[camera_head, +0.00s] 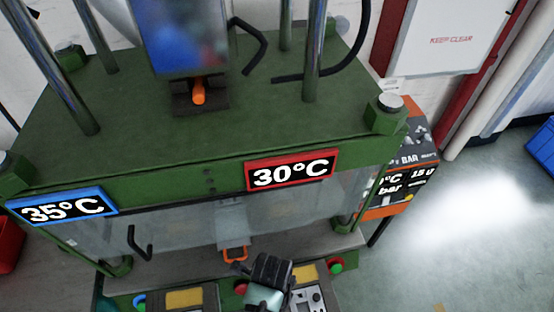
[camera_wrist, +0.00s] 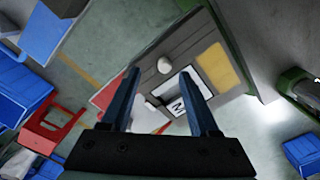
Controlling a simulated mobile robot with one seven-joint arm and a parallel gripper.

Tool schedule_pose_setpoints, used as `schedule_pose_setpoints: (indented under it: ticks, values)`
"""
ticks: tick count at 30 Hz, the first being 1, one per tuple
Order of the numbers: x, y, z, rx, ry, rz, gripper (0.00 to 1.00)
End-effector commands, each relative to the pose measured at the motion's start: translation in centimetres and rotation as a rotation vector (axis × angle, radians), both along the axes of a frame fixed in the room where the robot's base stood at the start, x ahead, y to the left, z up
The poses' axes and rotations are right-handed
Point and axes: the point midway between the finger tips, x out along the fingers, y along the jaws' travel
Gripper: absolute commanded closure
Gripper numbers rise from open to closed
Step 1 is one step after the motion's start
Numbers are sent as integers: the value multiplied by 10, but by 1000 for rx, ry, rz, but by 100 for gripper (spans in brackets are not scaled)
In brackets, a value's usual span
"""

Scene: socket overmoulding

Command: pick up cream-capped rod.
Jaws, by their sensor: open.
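A round cream cap (camera_wrist: 164,65), which looks like the top of the cream-capped rod, stands out from a grey panel in the wrist view. The rod's shaft below the cap cannot be made out. My gripper (camera_wrist: 158,78) has its two dark blue fingers apart. The cap shows between and slightly beyond the fingertips, with nothing held. In the head view my gripper (camera_head: 268,272) is at the bottom centre, over the press's front panel, and I cannot make out the rod there.
A green press (camera_head: 200,160) with steel columns, a red 30°C sign (camera_head: 290,171) and a blue 35°C sign (camera_head: 62,207) fills the head view.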

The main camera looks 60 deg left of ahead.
Motion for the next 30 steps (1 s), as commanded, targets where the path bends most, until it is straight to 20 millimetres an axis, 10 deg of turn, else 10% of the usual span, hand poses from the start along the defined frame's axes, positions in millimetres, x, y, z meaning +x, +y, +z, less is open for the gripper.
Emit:
schedule_pose_setpoints:
  ticks: [27,30]
  values:
    - [9,-2,-56,2,-2,0,38]
    - [9,-2,-56,2,-2,0,55]
